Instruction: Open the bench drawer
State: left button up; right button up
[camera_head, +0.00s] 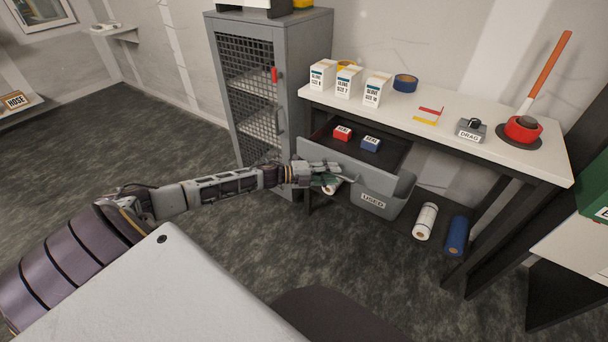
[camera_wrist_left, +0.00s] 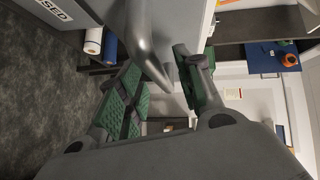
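The bench drawer stands pulled out from under the bench top, with its grey front (camera_head: 345,169) towards me and its dark inside showing. A red box (camera_head: 343,133) and a blue box (camera_head: 371,143) lie in it. My left gripper (camera_head: 337,183) is at the drawer front. In the left wrist view its green-padded fingers (camera_wrist_left: 160,90) are spread apart. A grey bar-like handle (camera_wrist_left: 150,52) reaches between them near the tips; I cannot tell whether they touch it. My right gripper is not in view.
A white roll (camera_head: 426,221) and a blue roll (camera_head: 456,236) lie on the lower shelf. A mesh cabinet (camera_head: 291,55) stands to the left. The floor in front is mostly clear.

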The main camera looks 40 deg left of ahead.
pick_arm(q)
jog(key=v, duration=1)
jog(key=shift+s, duration=0.2)
dwell(0.6)
jog(key=shift+a, duration=0.15)
dwell(0.3)
